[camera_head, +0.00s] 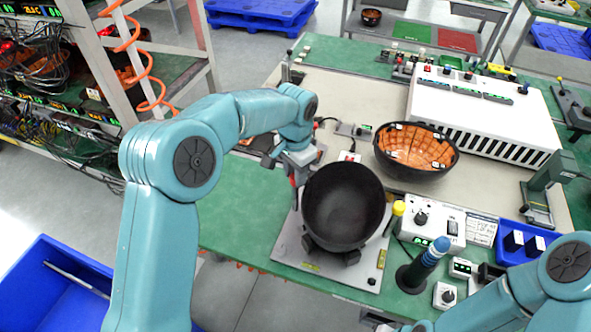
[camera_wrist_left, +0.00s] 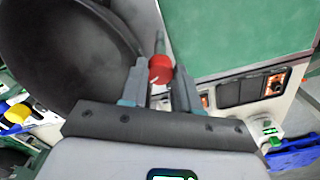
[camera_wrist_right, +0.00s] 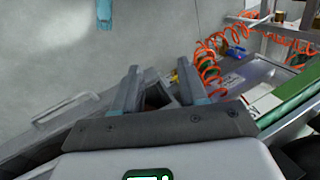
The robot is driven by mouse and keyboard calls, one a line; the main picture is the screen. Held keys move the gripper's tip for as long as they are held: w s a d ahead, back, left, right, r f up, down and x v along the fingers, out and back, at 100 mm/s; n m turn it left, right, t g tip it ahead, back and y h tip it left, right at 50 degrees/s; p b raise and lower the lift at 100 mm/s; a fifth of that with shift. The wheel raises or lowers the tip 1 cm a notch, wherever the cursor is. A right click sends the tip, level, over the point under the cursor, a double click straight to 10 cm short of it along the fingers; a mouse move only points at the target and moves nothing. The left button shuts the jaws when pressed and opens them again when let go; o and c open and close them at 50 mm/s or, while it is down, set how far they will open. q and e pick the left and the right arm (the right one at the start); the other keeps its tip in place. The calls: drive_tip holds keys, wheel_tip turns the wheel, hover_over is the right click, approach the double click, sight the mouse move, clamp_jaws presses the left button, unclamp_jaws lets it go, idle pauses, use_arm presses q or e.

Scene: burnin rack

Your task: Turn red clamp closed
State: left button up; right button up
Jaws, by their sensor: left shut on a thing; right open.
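The red clamp (camera_wrist_left: 160,70) shows in the left wrist view as a red knob with a white mark, between the fingers of my left gripper (camera_wrist_left: 160,88). My left gripper is shut on it. In the head view the left gripper (camera_head: 293,172) is at the left edge of a black bowl (camera_head: 343,207), which sits on a grey plate (camera_head: 290,245). The clamp's red part is only a thin strip there, mostly hidden by the gripper. My right gripper (camera_wrist_right: 160,95) is open and empty, away from the clamp, with grey floor beyond it.
An orange-lined bowl (camera_head: 415,150) stands behind the black bowl. A yellow-topped tool (camera_head: 397,212), a blue-handled tool (camera_head: 432,252) and a white control box (camera_head: 432,224) stand to the right. A white vented unit (camera_head: 485,115) fills the back right. Green tabletop is clear at left.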

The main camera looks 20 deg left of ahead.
use_arm(q)
drive_tip(key=shift+w+r+m, duration=0.1)
drive_tip(key=shift+r+m, duration=0.1)
drive_tip(key=shift+m, duration=1.5)
drive_tip(key=shift+a+p, duration=0.1)
drive_tip(key=shift+p, duration=0.2)
drive_tip(key=o, duration=0.8)
drive_tip(key=shift+c, duration=0.2)
drive_tip(key=o, duration=0.3)
wheel_tip(320, 180, up, 16)
drive_tip(key=shift+r, duration=0.15)
drive_tip(key=shift+s, duration=0.3)
